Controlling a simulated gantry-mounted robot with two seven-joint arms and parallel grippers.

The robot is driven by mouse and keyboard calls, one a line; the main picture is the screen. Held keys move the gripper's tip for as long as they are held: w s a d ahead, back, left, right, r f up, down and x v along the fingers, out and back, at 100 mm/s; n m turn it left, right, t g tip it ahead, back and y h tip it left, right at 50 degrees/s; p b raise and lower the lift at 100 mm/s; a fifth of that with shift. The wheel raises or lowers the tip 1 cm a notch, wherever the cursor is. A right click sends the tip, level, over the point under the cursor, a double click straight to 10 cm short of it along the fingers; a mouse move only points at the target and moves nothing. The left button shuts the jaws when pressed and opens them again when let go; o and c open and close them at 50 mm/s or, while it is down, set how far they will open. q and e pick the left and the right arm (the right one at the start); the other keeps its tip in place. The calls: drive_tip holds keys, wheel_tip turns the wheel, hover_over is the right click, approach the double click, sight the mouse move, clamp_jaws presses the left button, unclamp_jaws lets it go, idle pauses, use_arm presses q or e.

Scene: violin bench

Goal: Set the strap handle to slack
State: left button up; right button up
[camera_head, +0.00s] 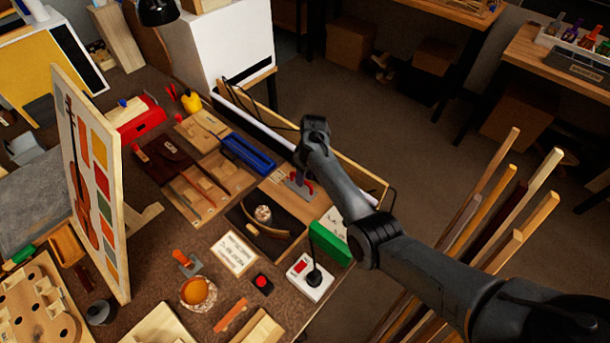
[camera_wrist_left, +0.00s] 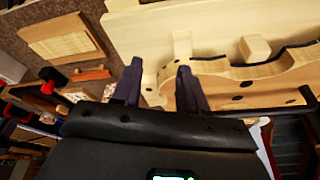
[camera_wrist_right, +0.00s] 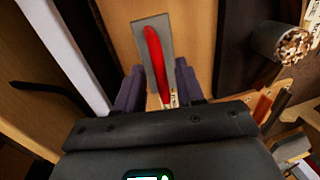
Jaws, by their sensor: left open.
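A red handle (camera_wrist_right: 156,62), which I take to be the strap handle, lies along a flat grey metal plate (camera_wrist_right: 167,24) in the right wrist view. A small pale label shows beside the handle's near end. My right gripper (camera_wrist_right: 159,77) is open, with one finger on each side of the handle and gaps showing between. In the head view my right gripper (camera_head: 301,184) is low over the board at the bench's right side and partly hides the handle. My left gripper (camera_wrist_left: 159,70) is open and empty near a pale wooden violin form (camera_wrist_left: 240,75); it is not seen in the head view.
A green box (camera_head: 328,243) and a white switch box with a black lever (camera_head: 310,278) stand closer. A painted violin panel (camera_head: 92,180) stands upright at left.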

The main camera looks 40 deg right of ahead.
clamp_jaws()
drive_tip(key=shift+a+r, duration=0.1)
drive_tip(key=shift+a+r+p, duration=0.15)
drive_tip(key=shift+a+p, duration=0.05)
drive_tip(key=shift+p, duration=0.3)
drive_tip(key=a+p, duration=0.2)
drive_tip(key=a, duration=0.1)
drive_tip(key=s+a+p, duration=0.1)
drive_tip(key=a+p, duration=0.2)
drive_tip(key=shift+s+a+p, duration=0.1)
drive_tip(key=shift+s+p, duration=0.1)
drive_tip(key=shift+p, duration=0.15)
drive_tip(key=shift+a, duration=0.2)
